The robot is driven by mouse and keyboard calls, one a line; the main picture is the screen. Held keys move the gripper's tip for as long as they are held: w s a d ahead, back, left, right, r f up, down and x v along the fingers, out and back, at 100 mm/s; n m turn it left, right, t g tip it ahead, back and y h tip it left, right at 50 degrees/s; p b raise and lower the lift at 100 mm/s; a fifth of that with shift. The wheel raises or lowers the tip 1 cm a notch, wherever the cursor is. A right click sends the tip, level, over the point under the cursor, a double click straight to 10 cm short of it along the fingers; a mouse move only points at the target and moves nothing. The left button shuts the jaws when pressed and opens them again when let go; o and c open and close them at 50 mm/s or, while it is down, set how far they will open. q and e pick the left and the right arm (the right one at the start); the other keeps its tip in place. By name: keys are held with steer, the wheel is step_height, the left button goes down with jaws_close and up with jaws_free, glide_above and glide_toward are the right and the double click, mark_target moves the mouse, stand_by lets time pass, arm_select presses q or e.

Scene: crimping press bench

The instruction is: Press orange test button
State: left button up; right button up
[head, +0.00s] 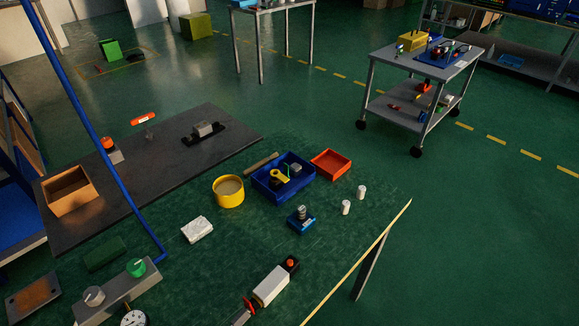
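An orange-red round button (107,143) sits on a small grey box (115,156) on the dark mat at the left. A smaller orange-red button (291,263) sits on the black end of a white block-shaped device (270,286) near the bottom centre. No label on either can be read, so I cannot tell which is the test button. Whether either is pressed cannot be seen. Neither of my grippers is in view.
A grey control box with a green knob (137,267) stands at the lower left. A blue bar (95,130) crosses the left side. A yellow tub (228,191), blue tray (265,186) and red tray (331,163) stand mid-table. The green surface (190,275) is clear around the lower middle.

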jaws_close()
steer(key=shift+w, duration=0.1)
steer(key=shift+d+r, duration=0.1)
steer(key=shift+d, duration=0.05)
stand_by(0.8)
